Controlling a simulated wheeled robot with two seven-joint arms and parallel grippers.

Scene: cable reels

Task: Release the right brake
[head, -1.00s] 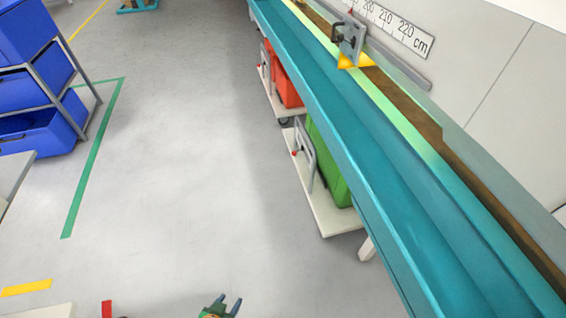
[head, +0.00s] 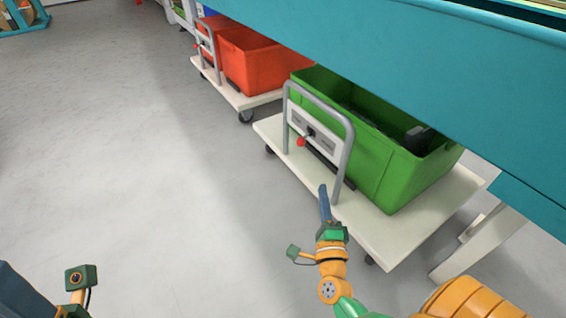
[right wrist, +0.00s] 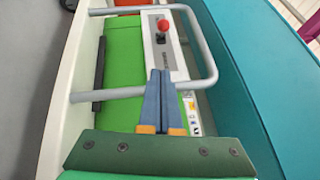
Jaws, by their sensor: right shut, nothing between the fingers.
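The right trolley carries a green box (head: 390,165) and has a grey tube handle (head: 350,150) with a pale plate across it. A brake lever with a red knob (head: 301,142) sits on that plate. The knob also shows in the right wrist view (right wrist: 164,25), near the top, beyond the fingertips. My right gripper (head: 323,188) is shut and empty, its blue fingers together, in front of the handle's lower part. In the right wrist view the fingertips (right wrist: 160,73) appear over the plate, apart from the knob.
A second trolley with a red box (head: 255,60) stands farther back on the left. The teal bench edge (head: 420,45) overhangs both trolleys. A pale leg (head: 480,240) stands right of the near trolley.

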